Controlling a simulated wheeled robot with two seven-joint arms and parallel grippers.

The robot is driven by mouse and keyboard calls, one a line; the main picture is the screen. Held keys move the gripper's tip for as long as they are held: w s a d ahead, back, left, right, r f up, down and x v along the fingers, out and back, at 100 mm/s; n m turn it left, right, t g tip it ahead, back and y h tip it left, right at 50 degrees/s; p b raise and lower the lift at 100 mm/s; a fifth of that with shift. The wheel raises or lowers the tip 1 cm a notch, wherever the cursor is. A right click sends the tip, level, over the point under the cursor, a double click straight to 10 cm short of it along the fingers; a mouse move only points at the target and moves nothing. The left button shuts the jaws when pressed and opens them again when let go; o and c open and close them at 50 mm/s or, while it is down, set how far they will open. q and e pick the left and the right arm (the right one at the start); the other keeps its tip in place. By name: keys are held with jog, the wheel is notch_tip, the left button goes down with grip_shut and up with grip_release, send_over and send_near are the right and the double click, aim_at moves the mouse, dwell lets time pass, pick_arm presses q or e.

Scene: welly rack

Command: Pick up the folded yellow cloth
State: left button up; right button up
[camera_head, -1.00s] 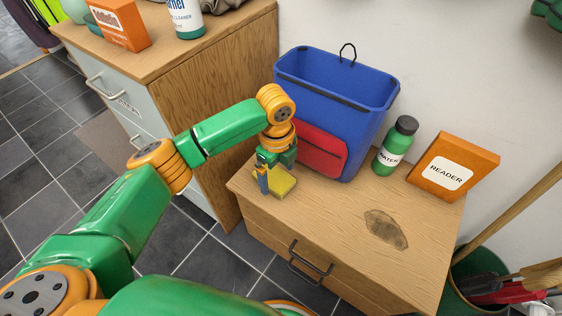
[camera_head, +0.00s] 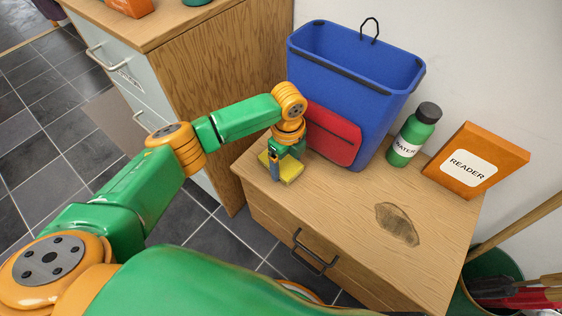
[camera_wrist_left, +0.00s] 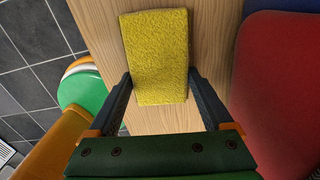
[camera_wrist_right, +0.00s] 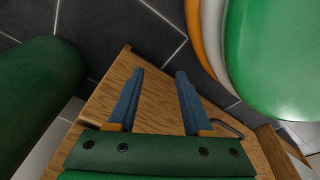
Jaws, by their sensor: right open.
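The folded yellow cloth (camera_head: 290,169) lies flat on the front left corner of the wooden drawer unit (camera_head: 345,205). It also shows in the left wrist view (camera_wrist_left: 156,45) as a thick, fuzzy block. My left gripper (camera_head: 280,172) is low over the cloth and points down. In the left wrist view its fingers (camera_wrist_left: 160,76) are spread, one along each side of the near part of the cloth; a firm grip is not visible. My right gripper (camera_wrist_right: 160,73) is open and empty, seen above the floor and a wooden unit's edge in the right wrist view.
A blue bag (camera_head: 350,70) with a red pocket (camera_head: 333,136) stands close behind the left gripper. A green bottle (camera_head: 414,135) and an orange reader box (camera_head: 478,160) stand to the right. A dark stain (camera_head: 397,224) marks the otherwise clear front top.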

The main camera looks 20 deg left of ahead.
aim_at(290, 168)
pick_arm(q)
jog(key=shift+c, duration=1.3)
jog(key=shift+r, duration=0.2)
jog(key=r+p, duration=0.2)
jog(key=r, duration=0.1)
jog(key=d+r, duration=0.1)
jog(key=r, duration=0.1)
jog(key=shift+s+p, duration=0.35)
jog(key=shift+p, duration=0.05)
jog(key=s+d+r+p, duration=0.3)
jog(key=s+d+r, duration=0.4)
jog(key=s+d, duration=0.1)
jog(key=shift+d+r, duration=0.3)
jog(key=shift+d, duration=0.6)
pick_arm(e)
jog(key=s+r, duration=0.4)
jog(key=shift+s+r, duration=0.2)
jog(key=shift+r, duration=0.15)
pick_arm(q)
jog(key=shift+s, duration=0.1)
pick_arm(e)
jog(key=shift+a, duration=0.15)
